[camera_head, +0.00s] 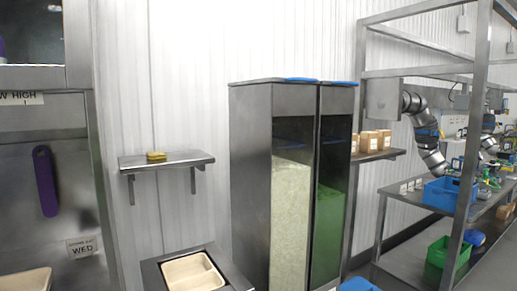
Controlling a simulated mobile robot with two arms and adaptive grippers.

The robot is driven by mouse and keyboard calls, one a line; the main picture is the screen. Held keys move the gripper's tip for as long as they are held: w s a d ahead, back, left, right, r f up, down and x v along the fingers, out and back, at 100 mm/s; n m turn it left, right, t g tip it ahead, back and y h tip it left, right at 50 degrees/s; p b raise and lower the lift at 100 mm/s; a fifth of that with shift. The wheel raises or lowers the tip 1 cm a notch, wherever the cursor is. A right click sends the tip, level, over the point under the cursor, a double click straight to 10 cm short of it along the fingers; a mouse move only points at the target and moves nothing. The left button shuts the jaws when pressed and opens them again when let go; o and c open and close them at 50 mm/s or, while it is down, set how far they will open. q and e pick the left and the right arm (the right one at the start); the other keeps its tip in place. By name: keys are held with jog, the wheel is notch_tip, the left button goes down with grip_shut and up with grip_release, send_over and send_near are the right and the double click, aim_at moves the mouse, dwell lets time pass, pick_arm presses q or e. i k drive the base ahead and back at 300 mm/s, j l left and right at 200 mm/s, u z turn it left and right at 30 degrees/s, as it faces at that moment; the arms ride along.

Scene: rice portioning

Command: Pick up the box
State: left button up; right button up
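Several small brown boxes (372,140) with pale labels stand together on a wall shelf right of the tall metal dispensers. A cream open-topped container (193,272) sits in a metal frame at the bottom centre-left and looks empty. A second cream container (26,281) is cut off at the bottom left corner. I cannot tell which of these the task's box is. Neither of my grippers is in view.
Two tall dispensers (250,175) hold pale and green contents behind dark windows. A small shelf (166,161) carries a yellow item (155,156). A metal rack at right holds a blue bin (450,194), with a green bin (446,256) lower down. Grey jointed arms (428,145) show behind the rack.

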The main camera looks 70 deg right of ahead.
aim_at(368, 141)
jog(key=l+z, duration=0.1)
jog(key=z, duration=2.85)
